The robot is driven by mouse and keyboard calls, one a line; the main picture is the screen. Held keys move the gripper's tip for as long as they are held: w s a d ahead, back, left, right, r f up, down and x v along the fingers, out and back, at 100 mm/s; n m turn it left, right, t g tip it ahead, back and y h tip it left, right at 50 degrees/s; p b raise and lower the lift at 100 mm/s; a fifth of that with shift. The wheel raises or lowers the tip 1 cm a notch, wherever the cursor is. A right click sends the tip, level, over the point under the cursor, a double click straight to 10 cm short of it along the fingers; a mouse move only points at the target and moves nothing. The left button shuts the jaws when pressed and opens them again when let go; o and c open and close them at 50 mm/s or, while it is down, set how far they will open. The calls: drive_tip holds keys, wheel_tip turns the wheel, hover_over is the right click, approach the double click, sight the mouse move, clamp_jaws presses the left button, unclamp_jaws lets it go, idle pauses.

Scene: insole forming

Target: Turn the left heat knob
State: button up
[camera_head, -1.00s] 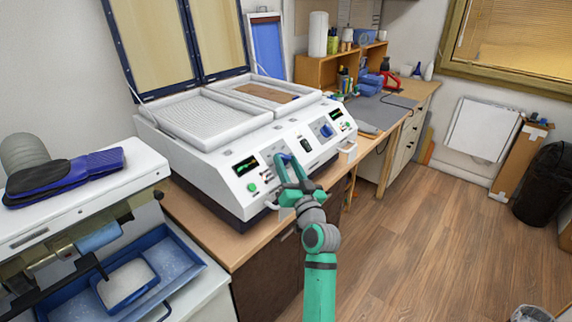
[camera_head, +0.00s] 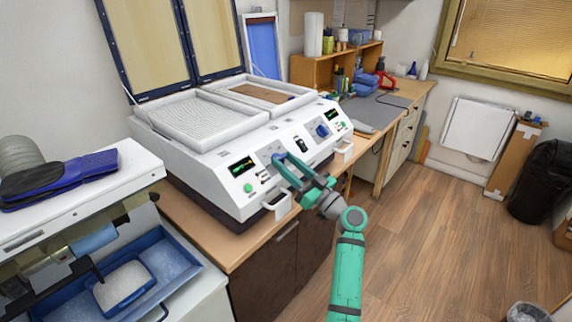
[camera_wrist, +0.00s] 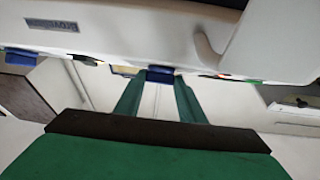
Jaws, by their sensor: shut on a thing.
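The white heating machine (camera_head: 226,186) stands on the wooden counter, with its sloped control panel facing the room. The left heat knob (camera_head: 277,157) is blue and sits on the panel right of the left green display; my fingers partly hide it. My green gripper (camera_head: 282,162) reaches it from the front right and is shut on it. In the wrist view, the blue knob (camera_wrist: 160,74) shows between the tips of my two green fingers (camera_wrist: 158,84). The knob's pointer angle cannot be made out. The right heat knob (camera_head: 322,130), also blue, is untouched.
Two white handles (camera_head: 277,205) (camera_head: 345,151) jut from the machine's front, the left one close below my gripper. A black switch (camera_head: 301,145) sits between the knobs. Blue insoles (camera_head: 60,177) lie on another machine at left.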

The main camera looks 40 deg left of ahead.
drive_tip(key=shift+n+g, duration=0.5)
drive_tip(key=shift+n, duration=0.1)
drive_tip(key=o, duration=1.1)
drive_tip(key=shift+w, duration=0.1)
drive_tip(key=shift+c, duration=0.2)
drive_tip(key=v, duration=1)
drive_tip(key=shift+d+f, duration=0.25)
drive_tip(key=shift+d, duration=0.05)
